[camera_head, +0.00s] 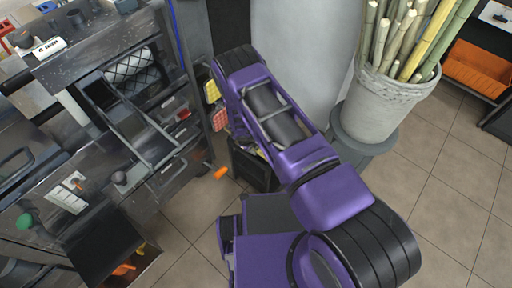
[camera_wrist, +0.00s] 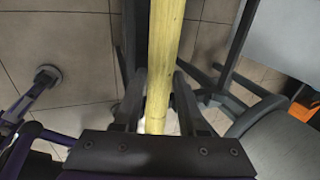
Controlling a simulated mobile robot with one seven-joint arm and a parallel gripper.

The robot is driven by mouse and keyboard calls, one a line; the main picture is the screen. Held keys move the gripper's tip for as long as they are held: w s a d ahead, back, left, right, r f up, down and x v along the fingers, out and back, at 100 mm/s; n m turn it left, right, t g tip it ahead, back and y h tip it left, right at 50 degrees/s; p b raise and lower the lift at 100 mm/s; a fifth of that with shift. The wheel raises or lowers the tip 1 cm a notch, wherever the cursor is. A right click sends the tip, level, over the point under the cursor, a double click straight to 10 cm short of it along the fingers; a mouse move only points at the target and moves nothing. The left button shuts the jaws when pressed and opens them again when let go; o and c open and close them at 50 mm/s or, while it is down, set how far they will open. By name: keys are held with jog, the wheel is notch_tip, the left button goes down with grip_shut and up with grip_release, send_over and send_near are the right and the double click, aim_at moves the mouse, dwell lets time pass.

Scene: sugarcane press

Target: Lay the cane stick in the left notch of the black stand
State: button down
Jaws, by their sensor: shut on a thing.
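My gripper (camera_wrist: 159,92) shows in the wrist view, its two dark fingers on either side of a yellow cane stick (camera_wrist: 167,32). It is shut on the stick, which runs from between the fingers up past the top edge of the picture. Dark upright bars, perhaps of the black stand, show left (camera_wrist: 128,35) and right (camera_wrist: 243,38) of the stick. I cannot make out the left notch or tell whether the stick touches the bars. In the head view my purple arm hides the gripper and the held stick.
In the head view a pale bucket (camera_head: 384,104) of several upright canes (camera_head: 402,40) stands on a grey round stool (camera_head: 362,152) at the right. The dark metal press machine (camera_head: 60,165) fills the left. Tiled floor (camera_head: 440,190) is open at the lower right.

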jog(key=shift+f, duration=0.4)
jog(key=shift+c, duration=1.9)
grip_release()
jog(key=p+v, duration=0.3)
jog(key=v, duration=1.4)
jog(key=shift+r, duration=0.25)
